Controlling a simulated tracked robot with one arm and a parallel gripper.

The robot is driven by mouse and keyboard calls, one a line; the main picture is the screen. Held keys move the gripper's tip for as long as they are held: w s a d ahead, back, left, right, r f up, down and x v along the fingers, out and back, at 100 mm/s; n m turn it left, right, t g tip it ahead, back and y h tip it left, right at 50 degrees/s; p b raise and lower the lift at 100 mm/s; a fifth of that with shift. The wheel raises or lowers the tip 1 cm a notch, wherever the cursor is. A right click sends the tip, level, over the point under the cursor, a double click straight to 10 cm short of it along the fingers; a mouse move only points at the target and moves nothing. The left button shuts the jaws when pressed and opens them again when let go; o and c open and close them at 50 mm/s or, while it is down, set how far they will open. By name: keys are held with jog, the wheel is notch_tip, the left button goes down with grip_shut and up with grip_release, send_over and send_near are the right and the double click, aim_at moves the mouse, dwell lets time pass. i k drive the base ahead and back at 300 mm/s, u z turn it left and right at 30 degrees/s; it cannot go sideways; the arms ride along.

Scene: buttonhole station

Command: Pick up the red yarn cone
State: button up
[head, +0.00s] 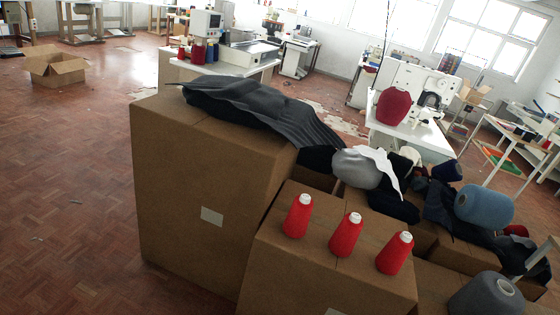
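Three red yarn cones stand upright in a slanting row on top of a brown cardboard box (285,275): a left cone (298,217), a middle cone (346,236) and a right cone (395,254). Each has a pale tip, and they stand apart from each other. A larger dark red cone or spool (393,107) is farther back at a white sewing machine table. Small red cones (198,53) stand on the table at the back left. My gripper is not in view.
A taller cardboard box (205,180) with dark cloth (255,105) on top stands left of the cones. Grey (357,167) and blue (484,205) yarn cones and dark fabric lie behind and right. A dark grey cone (485,295) is at lower right. The floor at left is mostly clear.

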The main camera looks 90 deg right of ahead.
aim_at(342, 243)
jog(key=z, duration=0.35)
jog(key=i, duration=0.1)
jog(key=z, duration=2.3)
jog(key=k, duration=0.85)
jog(key=z, duration=0.15)
jog(key=i, duration=0.85)
jog(key=u, duration=0.3)
jog(key=k, duration=0.1)
jog(key=z, duration=0.2)
